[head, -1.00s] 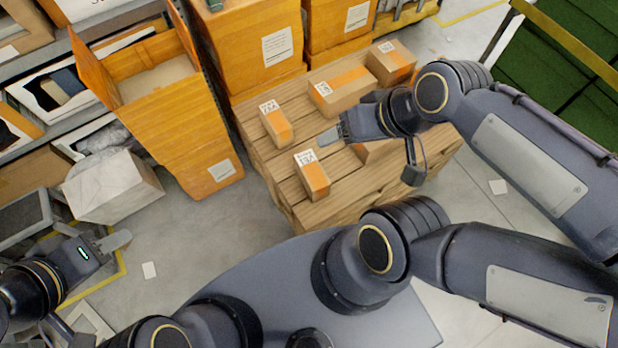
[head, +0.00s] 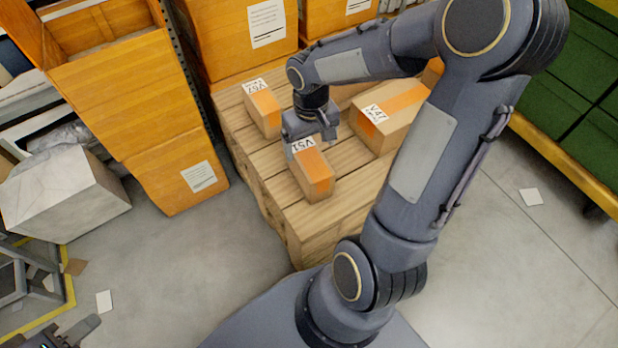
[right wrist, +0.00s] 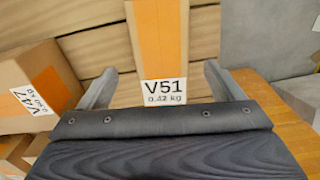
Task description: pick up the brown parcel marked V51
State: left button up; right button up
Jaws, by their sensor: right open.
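The brown parcel marked V51 (head: 313,172) has an orange stripe and a white label, and rests on the wooden pallet (head: 300,222) near its front edge. In the right wrist view the V51 parcel (right wrist: 160,50) lies between the fingers, with its label facing me. My right gripper (head: 308,140) is over the label end of the parcel. Its jaws (right wrist: 162,85) are open, one finger on each side of the parcel, with gaps on both sides. My left gripper (head: 75,330) is at the bottom left corner, mostly cut off, away from the pallet.
A parcel marked V47 (head: 385,118) stands right of V51, and another labelled parcel (head: 262,112) stands behind left. Large orange boxes (head: 160,130) stand left and behind. A grey-white block (head: 65,195) is on the left.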

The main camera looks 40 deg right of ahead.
aim_at(309, 156)
notch_tip(309, 156, down, 3)
jog(key=shift+f+b, duration=0.1)
jog(key=shift+b, duration=0.45)
notch_tip(309, 156, down, 5)
jog(key=b, duration=0.3)
jog(key=shift+w, duration=0.15)
jog(key=c, duration=1.4)
jog(key=shift+o, duration=0.2)
